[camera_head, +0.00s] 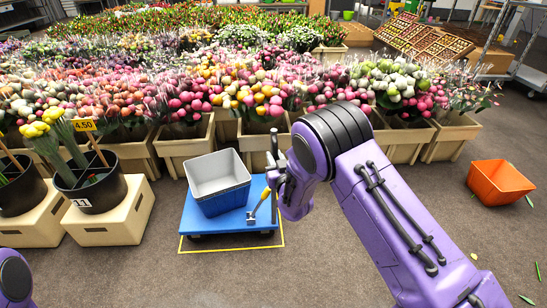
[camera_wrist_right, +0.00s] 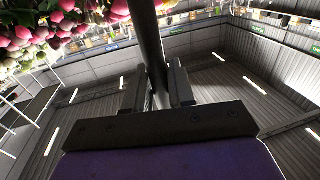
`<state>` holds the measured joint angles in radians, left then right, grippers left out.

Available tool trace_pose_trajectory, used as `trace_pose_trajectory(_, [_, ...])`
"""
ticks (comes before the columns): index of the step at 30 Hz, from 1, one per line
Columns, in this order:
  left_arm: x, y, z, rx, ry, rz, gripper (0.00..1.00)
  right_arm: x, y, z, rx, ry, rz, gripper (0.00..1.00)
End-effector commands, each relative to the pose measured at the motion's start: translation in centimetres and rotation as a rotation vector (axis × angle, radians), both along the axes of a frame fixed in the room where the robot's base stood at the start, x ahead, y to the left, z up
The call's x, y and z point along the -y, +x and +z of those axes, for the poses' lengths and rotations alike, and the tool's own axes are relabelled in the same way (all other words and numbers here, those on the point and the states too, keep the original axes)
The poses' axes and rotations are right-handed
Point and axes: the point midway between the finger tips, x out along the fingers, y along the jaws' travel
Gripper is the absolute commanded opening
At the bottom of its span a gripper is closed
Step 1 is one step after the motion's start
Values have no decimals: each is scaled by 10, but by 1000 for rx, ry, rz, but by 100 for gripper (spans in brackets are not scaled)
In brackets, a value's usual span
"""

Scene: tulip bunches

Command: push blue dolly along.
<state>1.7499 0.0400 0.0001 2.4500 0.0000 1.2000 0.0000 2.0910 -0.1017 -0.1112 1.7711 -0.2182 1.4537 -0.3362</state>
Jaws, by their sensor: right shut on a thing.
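The blue dolly (camera_head: 243,222) stands on the floor left of centre in the head view. It carries a blue crate with a grey inside (camera_head: 220,188) and a small hammer-like tool with a yellow handle (camera_head: 262,200). A dark upright handle post (camera_head: 274,143) rises at its right side. My right gripper (camera_head: 275,174) is shut on this post. In the right wrist view the post (camera_wrist_right: 149,40) runs between the two fingers (camera_wrist_right: 158,88).
A yellow outline (camera_head: 232,249) marks the floor around the dolly. Flower-filled beige bins (camera_head: 187,145) stand close behind it. Black buckets on beige boxes (camera_head: 110,218) stand to the left. An orange crate (camera_head: 500,182) lies at the right. The floor in front is mostly clear.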

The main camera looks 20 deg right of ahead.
Motion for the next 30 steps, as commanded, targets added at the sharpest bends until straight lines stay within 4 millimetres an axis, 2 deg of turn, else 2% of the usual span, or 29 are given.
trace_pose_trajectory(8, [0, 0, 0, 0, 0, 0, 73, -3, 0, -1, -2, 1, 5, 0])
trace_pose_trajectory(9, [0, 0, 0, 0, 0, 0, 73, -3, 0, -1, -2, 1, 6, 30])
trace_pose_trajectory(10, [0, 0, 0, 0, 0, 0, 73, -4, 0, -1, -2, 1, 6, 40])
trace_pose_trajectory(11, [0, 0, 0, 0, 0, 0, 73, -3, 0, -1, -2, 1, 6, 42])
trace_pose_trajectory(18, [0, 0, 0, 0, 0, 0, 73, -2, 0, -1, -1, 1, 3, 42])
trace_pose_trajectory(21, [0, 0, 2, 0, 0, 0, 73, -3, -6, 0, -3, -1, 3, 42])
trace_pose_trajectory(23, [0, 0, 5, 0, 0, 0, 73, -4, -16, 1, -4, 0, 4, 42])
trace_pose_trajectory(30, [0, 0, 17, 0, 0, 0, 73, -14, -72, 1, -5, -2, 6, 42])
